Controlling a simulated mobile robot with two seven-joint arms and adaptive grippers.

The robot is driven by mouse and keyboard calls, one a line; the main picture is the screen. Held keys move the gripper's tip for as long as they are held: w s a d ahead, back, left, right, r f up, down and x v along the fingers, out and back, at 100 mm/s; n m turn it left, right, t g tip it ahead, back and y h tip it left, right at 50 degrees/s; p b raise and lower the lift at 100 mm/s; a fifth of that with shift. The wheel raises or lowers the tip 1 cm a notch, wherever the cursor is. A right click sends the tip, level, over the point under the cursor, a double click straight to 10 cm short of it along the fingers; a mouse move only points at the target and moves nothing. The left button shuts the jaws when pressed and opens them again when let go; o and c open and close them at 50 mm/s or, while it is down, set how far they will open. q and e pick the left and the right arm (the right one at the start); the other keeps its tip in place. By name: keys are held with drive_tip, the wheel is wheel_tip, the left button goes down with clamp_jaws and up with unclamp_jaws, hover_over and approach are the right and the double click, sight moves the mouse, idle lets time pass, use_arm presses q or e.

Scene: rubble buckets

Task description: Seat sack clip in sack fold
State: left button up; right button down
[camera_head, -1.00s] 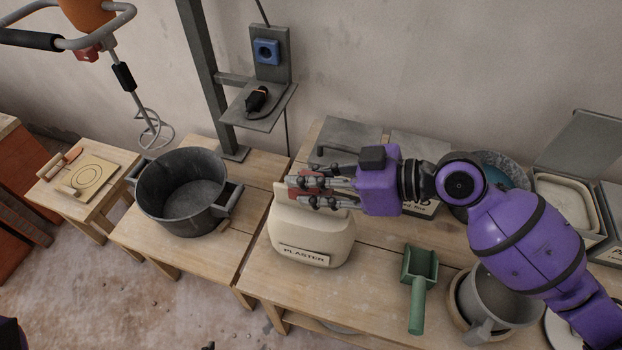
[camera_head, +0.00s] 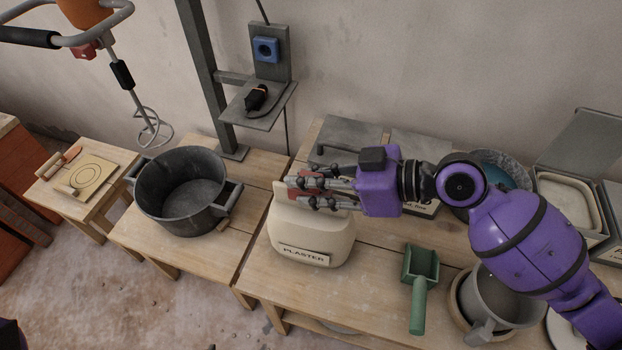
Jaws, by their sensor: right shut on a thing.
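The cream plaster sack (camera_head: 310,238) stands upright on the wooden table, its "PLASTER" label facing the front. My right gripper (camera_head: 310,190) reaches in from the right and is at the top of the sack. It is shut on a red sack clip (camera_head: 304,183), which shows between the fingers at the sack's top edge. The fingers hide much of the clip and of the sack fold, so I cannot tell how far the clip sits over the fold. My left gripper is not in view.
A black bucket (camera_head: 183,192) stands on the table to the left. A green scoop (camera_head: 418,288) and a grey jug (camera_head: 500,297) are right of the sack. A mixer whisk (camera_head: 153,130) hangs at the left. The table front between sack and scoop is clear.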

drive_tip(key=shift+f, duration=0.2)
drive_tip(key=c, duration=1.4)
unclamp_jaws()
drive_tip(key=shift+c, duration=0.2)
drive_tip(key=shift+d+r, duration=0.1)
drive_tip(key=v, duration=1.2)
